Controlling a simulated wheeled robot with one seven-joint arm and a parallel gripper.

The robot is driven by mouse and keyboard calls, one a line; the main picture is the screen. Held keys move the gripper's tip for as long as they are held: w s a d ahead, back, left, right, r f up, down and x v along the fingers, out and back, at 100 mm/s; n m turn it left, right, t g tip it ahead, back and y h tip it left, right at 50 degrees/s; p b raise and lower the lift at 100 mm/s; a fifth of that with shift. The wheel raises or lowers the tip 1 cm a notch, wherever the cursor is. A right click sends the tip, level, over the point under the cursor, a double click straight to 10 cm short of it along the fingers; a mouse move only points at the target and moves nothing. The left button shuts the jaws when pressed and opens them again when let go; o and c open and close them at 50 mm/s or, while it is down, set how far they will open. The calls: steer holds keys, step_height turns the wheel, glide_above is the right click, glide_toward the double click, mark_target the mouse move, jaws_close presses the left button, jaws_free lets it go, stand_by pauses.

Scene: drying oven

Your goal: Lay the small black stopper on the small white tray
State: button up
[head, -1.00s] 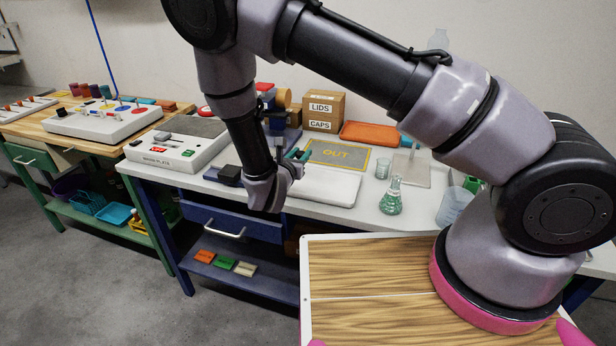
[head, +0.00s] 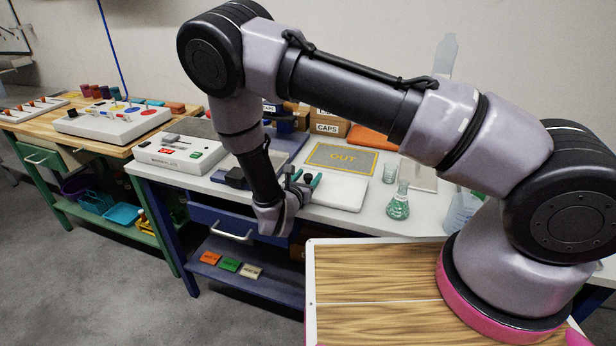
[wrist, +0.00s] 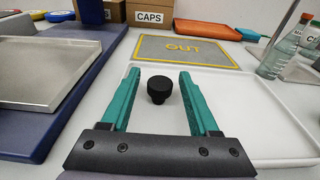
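The small black stopper (wrist: 158,89) stands upright, wide end up, in the wrist view. It appears to rest on the small white tray (wrist: 262,110), near its left side. My gripper (wrist: 160,80) is open, with its teal fingers apart on either side of the stopper in the picture and clear gaps to it. In the head view my gripper (head: 303,180) is at the left part of the white tray (head: 345,193). The stopper cannot be made out there.
A grey mat marked OUT (wrist: 185,49) lies behind the tray. A flask (head: 398,205) and a beaker (head: 389,172) stand to the right. A metal tray on a blue base (wrist: 50,75) is at the left. CAPS box (wrist: 150,14) stands behind.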

steer(key=shift+r, duration=0.1)
steer(key=shift+s+a+r, duration=0.1)
steer(key=shift+s, duration=0.15)
steer(key=v, duration=1.1)
steer(key=shift+s, duration=0.2)
steer(key=w+d+r+m+g+h, duration=0.1)
steer(key=d+r+m+g+h, duration=0.2)
steer(key=d+r+m+g, duration=1.35)
steer(key=s+d+r+m+t+y, duration=0.2)
steer(key=s+d+r+m+y, duration=0.1)
steer(key=r+m, duration=0.3)
steer(key=s+d+r+m+t+y, duration=0.3)
steer(key=r+m, duration=0.4)
steer(key=r, duration=0.4)
steer(key=s+d+r+m+t+y, duration=0.3)
steer(key=s+d+r+m+y, duration=0.1)
steer(key=r, duration=0.4)
steer(key=s+d+m, duration=0.1)
steer(key=m, duration=0.1)
steer(key=shift+d+r+m+y, duration=0.2)
steer(key=shift+d+m+y, duration=0.1)
steer(key=shift+m, duration=0.05)
